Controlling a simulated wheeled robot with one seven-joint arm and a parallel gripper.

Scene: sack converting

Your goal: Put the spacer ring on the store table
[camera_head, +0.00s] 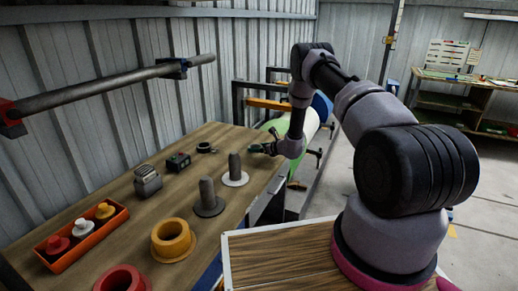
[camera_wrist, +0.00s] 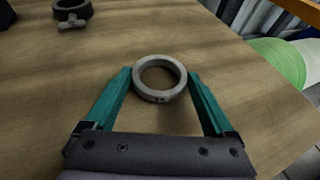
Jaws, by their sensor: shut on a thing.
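A grey spacer ring (camera_wrist: 159,78) is between the two teal fingers of my gripper (camera_wrist: 160,88) in the wrist view, with its open hole facing the camera. The fingers press on its left and right sides. In the head view, my gripper (camera_head: 258,148) is low over the far right end of the wooden table (camera_head: 150,205), and the ring is too small there to make out. I cannot tell whether the ring touches the tabletop. No label shows which table is the store table.
A dark clamp collar (camera_head: 206,147), two posts on round bases (camera_head: 208,197), a yellow flanged ring (camera_head: 173,240), a red ring (camera_head: 123,279) and an orange tray (camera_head: 82,239) stand on this table. A workbench (camera_head: 465,90) stands at the back right. Rolls lie beyond the table end.

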